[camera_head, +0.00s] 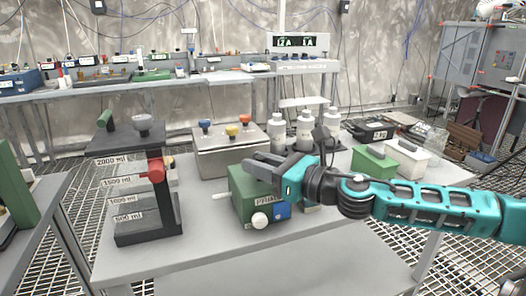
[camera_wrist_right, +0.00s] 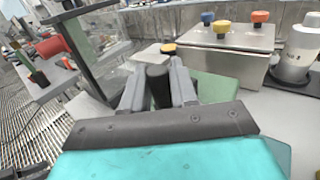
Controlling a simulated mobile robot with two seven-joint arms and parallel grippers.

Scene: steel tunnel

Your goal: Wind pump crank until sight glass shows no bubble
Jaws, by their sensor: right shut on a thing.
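A green pump box (camera_head: 245,197) with a "PRIME" label stands on the grey table. It has a white knob (camera_head: 260,220) and a blue part (camera_head: 283,211) on its front, and a pale rod sticks out on its left. My right gripper (camera_head: 262,172) is over the top of the box. In the right wrist view its fingers are shut on a dark upright crank handle (camera_wrist_right: 158,86). The green box top (camera_wrist_right: 215,87) shows behind the fingers. I cannot make out a sight glass or a bubble. My left gripper is not in view.
A clear graduated tank (camera_head: 135,188) with a red knob (camera_head: 152,170) stands left of the pump. A steel box with coloured knobs (camera_head: 228,155) and white bottles (camera_head: 304,130) stand behind. Green and white boxes (camera_head: 374,163) stand at right. The table's front edge is clear.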

